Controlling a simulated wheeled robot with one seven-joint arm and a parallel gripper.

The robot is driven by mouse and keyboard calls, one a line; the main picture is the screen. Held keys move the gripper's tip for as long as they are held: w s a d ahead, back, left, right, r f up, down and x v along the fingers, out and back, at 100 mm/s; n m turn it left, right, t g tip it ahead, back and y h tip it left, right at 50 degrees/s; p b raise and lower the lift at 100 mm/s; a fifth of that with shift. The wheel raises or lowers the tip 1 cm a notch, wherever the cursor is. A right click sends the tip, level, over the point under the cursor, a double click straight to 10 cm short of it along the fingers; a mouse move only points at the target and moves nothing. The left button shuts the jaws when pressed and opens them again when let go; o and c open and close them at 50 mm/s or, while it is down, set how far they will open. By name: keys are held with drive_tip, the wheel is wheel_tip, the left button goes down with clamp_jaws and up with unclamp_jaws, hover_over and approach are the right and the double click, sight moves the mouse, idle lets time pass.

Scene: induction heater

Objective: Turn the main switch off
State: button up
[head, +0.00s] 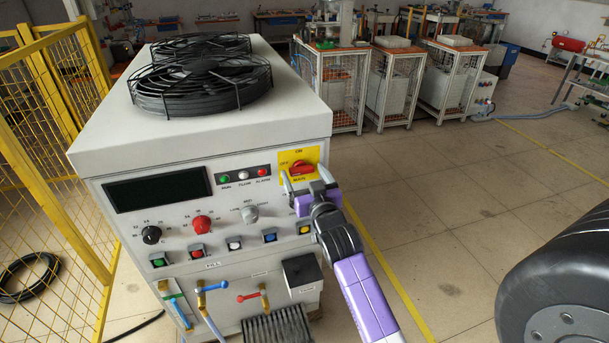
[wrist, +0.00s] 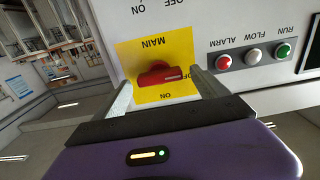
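The main switch is a red rotary knob (wrist: 162,74) on a yellow plate (wrist: 148,52) marked MAIN, ON and OFF; the wrist view shows it upside down. The knob lies about level, with a pale mark on its right end in the wrist view, the side of the OFF label. In the head view the knob (head: 301,167) is at the machine front's upper right, with ON above and OFF to its left. My gripper (head: 305,181) is open in front of the plate. In the wrist view its fingers (wrist: 163,90) stand either side of the knob, apart from it.
The white machine panel carries indicator lamps (wrist: 253,57), a dark display (head: 157,190), a red dial (head: 202,224) and several buttons below. A yellow mesh fence (head: 55,130) stands at left. Open floor (head: 480,200) lies to the right.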

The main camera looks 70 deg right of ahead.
drive_tip(key=b+v, duration=0.2)
drive_tip(key=v, duration=0.5)
drive_tip(key=shift+s+a, duration=0.25)
drive_tip(key=shift+s, duration=0.05)
idle(0.5)
